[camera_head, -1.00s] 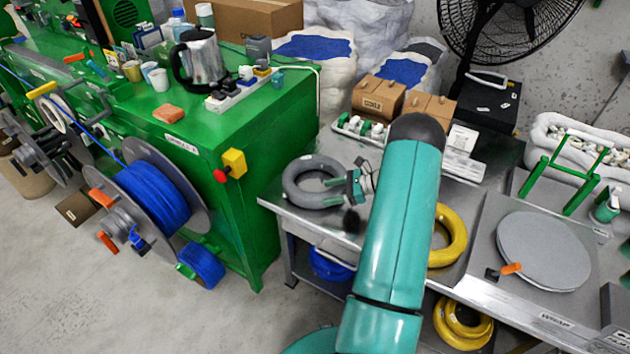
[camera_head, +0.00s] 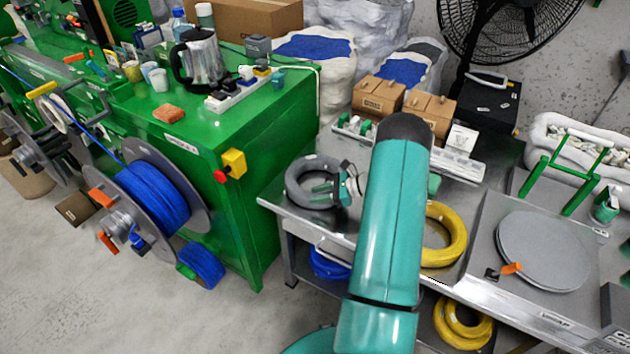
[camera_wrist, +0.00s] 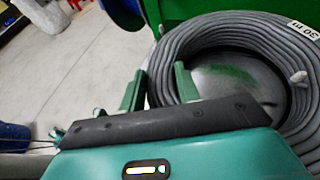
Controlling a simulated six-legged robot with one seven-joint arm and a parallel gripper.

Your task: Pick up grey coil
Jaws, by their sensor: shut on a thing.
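The grey coil (camera_head: 297,190) lies on the left end of the metal table in the head view. In the wrist view the grey coil (camera_wrist: 230,28) fills the upper right, with a white label reading "30 m" on it. My gripper (camera_head: 330,187) is at the coil's right side in the head view. In the wrist view my gripper (camera_wrist: 158,85) has one green finger outside the ring and one inside its opening, shut on the coil's near wall between them. The coil appears still flat at table height; whether it touches the table is unclear.
A yellow coil (camera_head: 446,235) lies on the table right of my arm. A grey disc (camera_head: 545,250) is further right. Cardboard boxes (camera_head: 378,95) stand behind. The green workbench (camera_head: 262,130) and a blue cable reel (camera_head: 155,195) are to the left.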

